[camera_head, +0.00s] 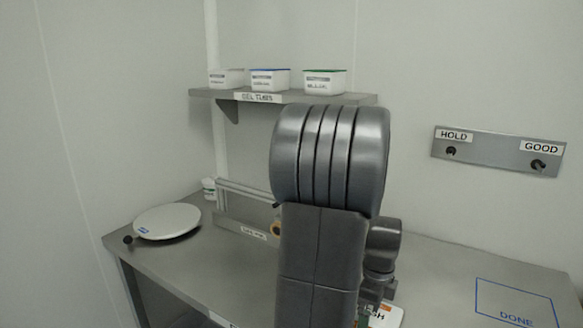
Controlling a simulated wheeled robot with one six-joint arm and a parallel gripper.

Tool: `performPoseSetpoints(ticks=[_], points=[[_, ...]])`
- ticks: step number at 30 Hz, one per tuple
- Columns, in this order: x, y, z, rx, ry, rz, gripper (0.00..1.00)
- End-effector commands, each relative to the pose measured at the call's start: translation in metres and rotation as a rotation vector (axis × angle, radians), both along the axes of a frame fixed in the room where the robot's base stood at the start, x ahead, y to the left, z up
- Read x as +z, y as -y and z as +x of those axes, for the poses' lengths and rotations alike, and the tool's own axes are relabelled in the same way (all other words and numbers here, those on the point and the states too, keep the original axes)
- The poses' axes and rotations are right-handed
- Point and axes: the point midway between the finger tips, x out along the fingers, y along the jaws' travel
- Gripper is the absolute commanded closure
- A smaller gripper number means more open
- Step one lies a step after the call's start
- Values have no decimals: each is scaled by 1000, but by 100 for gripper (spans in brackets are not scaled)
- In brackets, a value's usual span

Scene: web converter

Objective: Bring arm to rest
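My arm stands upright in the middle of the head view, folded in front of the grey table (430,265). Its large grey joint and links fill the centre. Smaller parts of my arm show at its right side, low over the table. My gripper is hidden behind the arm, so neither its fingers nor anything in them can be seen.
A round white plate (167,221) lies at the table's left. A shelf (270,97) holds three tubs (325,81). A wall plate (497,151) has HOLD and GOOD hooks. The blue DONE square (515,302) looks empty. A partly hidden white label lies by my arm.

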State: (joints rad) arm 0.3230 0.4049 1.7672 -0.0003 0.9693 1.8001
Motion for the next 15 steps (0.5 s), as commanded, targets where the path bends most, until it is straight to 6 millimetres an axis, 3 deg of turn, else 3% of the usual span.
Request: performPoseSetpoints(ticks=[11,15], points=[[3,-8,5,4,1,-1,0],[28,-7,5,1,5,-2,0]])
